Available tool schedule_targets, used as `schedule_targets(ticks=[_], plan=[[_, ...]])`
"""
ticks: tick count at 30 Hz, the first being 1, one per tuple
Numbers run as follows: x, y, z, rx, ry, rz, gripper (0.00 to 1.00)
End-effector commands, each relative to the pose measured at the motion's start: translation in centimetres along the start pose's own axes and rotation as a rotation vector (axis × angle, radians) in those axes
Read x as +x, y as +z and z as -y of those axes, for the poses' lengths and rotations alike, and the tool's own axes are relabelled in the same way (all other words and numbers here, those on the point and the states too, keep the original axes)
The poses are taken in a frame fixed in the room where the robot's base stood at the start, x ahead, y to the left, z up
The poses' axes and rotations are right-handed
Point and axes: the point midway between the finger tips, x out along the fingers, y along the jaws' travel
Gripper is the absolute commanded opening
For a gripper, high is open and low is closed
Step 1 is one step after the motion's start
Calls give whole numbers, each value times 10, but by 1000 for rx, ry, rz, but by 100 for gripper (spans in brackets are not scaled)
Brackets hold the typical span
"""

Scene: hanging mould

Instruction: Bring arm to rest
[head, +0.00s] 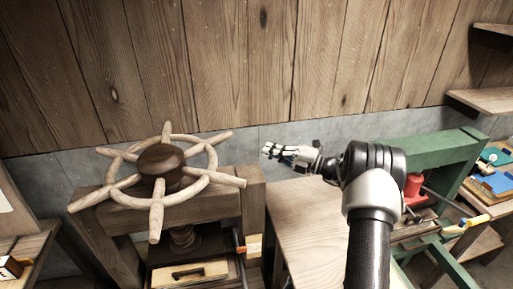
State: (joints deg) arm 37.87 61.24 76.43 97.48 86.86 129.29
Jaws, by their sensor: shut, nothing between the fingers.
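My arm rises from the lower right of the head view and bends to the left at a dark joint. My gripper (268,150) is at its end, pointing left, in front of the grey wall strip. It is shut and empty. It hangs above the pale wooden table (307,225) and touches nothing visible. To its left stands a wooden press with a spoked handwheel (158,177), and there is a clear gap between the wheel and the gripper.
A green frame (420,150) with a red part (413,188) stands behind my arm on the right. Wooden shelves (483,103) are on the right wall. A wooden block with a handle (188,273) lies in the press. The wooden wall (300,60) closes off the back.

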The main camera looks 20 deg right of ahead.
Motion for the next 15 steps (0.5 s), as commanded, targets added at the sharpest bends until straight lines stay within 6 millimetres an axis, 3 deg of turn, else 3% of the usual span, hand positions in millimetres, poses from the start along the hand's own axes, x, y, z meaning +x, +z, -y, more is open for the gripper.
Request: schedule_targets(ticks=[5, 8, 11, 15], plan=[[-3, 1, -1, -3, -2, -3, 0], [4, -8, -10, -55, -24, -32, 0], [22, -35, -30, -198, -83, -113, 0], [46, -101, -66, -541, -190, -310, 0]])
